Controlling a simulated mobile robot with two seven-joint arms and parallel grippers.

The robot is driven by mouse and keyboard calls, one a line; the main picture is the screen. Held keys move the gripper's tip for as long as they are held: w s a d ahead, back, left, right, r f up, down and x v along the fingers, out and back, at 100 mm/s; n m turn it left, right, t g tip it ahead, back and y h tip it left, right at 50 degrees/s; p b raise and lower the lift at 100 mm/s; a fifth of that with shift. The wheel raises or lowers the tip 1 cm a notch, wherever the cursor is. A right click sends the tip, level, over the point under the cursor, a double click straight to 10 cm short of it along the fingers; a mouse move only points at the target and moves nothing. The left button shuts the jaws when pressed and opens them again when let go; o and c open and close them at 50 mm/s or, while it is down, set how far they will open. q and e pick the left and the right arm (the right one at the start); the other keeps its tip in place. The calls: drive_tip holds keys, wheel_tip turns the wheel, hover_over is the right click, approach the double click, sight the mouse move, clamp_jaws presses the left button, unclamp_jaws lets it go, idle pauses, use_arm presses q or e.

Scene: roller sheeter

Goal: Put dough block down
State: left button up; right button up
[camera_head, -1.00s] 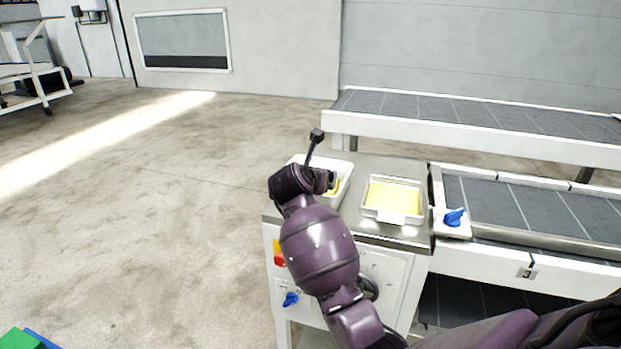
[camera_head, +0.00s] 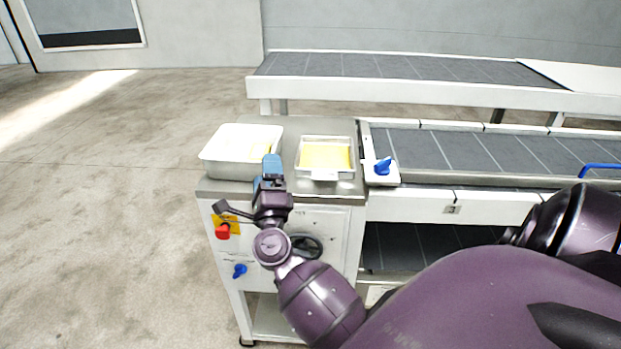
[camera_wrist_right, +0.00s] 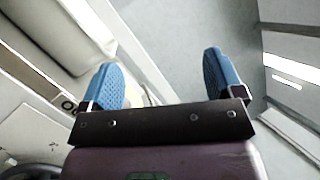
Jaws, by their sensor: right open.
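My left gripper is not in view.
A blue knob (camera_head: 383,166) stands right of the tray beside the conveyor belt (camera_head: 450,150). The machine's front has a red button (camera_head: 222,231), a blue knob (camera_head: 239,270) and a handwheel (camera_head: 307,246). The floor at left is clear.

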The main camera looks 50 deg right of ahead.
drive_tip(key=s+a+f+n+g+y, duration=0.3)
drive_tip(key=s+f+n+y, duration=0.3)
drive_tip(key=s+f+n, duration=0.4)
drive_tip(key=s+a+f+n+g+y, duration=0.4)
drive_tip(key=s+f+n+y, duration=0.3)
drive_tip(key=s+f+n, duration=0.4)
wheel_tip(320, 180, down, 6)
drive_tip(key=a+n, duration=0.1)
drive_tip(key=n, duration=0.7)
drive_tip(key=shift+s+a+f, duration=0.2)
drive_tip(key=shift+s+f, duration=0.05)
